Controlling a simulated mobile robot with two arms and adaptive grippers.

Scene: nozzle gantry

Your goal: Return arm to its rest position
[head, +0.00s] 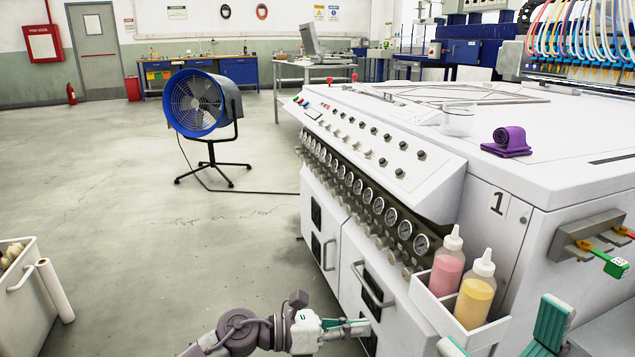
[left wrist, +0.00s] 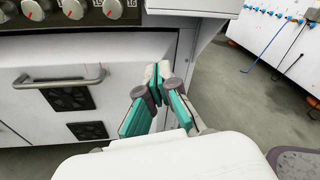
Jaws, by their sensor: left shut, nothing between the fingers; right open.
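My left gripper (head: 350,328) reaches in from the bottom of the head view. It is in front of the white machine's lower cabinet doors, left of the bottle holder. Its teal fingers are shut with nothing between them, and they show in the left wrist view (left wrist: 158,85) against the white cabinet front. My right gripper (head: 510,335) is at the bottom right of the head view. Its teal fingers are spread apart and empty, beside the machine's corner and below the bottles. Most of my right arm is out of view.
The white machine (head: 400,210) fills the right side, with gauges and door handles (head: 372,285). A holder with a pink bottle (head: 447,265) and a yellow bottle (head: 475,292) juts out. A purple cloth (head: 507,141) lies on top. A blue fan (head: 195,103) stands on open floor.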

